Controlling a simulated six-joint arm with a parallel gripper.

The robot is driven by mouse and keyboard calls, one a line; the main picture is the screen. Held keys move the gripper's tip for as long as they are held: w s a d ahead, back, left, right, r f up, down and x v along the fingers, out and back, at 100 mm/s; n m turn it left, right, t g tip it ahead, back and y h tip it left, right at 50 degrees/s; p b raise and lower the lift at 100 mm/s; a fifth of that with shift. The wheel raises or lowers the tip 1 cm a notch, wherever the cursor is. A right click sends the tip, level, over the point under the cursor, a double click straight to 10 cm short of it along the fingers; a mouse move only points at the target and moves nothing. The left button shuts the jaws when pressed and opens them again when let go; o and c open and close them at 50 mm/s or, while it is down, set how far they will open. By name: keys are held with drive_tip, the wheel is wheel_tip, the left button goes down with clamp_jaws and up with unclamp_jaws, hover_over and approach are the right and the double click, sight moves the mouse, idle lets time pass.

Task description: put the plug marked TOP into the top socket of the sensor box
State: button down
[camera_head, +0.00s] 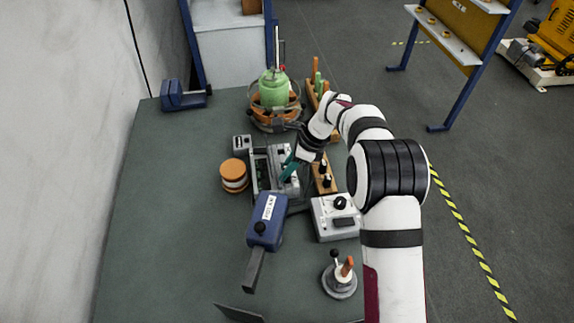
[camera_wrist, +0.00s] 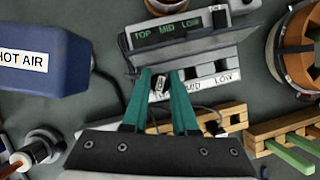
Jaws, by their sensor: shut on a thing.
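The sensor box (camera_wrist: 195,40) stands open in the wrist view, with a green panel lettered TOP MID LOW. Its lower face has dark square sockets over a white strip reading MID LOW. The box also shows in the head view (camera_head: 259,172). My gripper (camera_wrist: 161,74) has teal fingers, shut on a small dark plug with a white tag (camera_wrist: 160,86); the tag's lettering is too small to read. The plug is over the left end of the socket row, where the fingers hide the socket. I cannot tell whether it touches the box. My gripper also shows in the head view (camera_head: 291,163).
A wooden rack (camera_wrist: 236,113) with dark plugs and a cable lies close beside the box. The blue hot-air tool (camera_wrist: 35,55) lies at left in the wrist view. An orange spool (camera_head: 234,173) and a grey knob box (camera_head: 335,222) flank the box.

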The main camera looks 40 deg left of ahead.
drive_tip(key=shift+f, duration=0.55)
drive_tip(key=c, duration=0.6)
unclamp_jaws()
drive_tip(key=shift+o, duration=1)
drive_tip(key=shift+s, duration=0.1)
drive_tip(key=shift+r, duration=0.2)
drive_tip(key=shift+r, duration=0.4)
drive_tip(key=shift+r, duration=0.5)
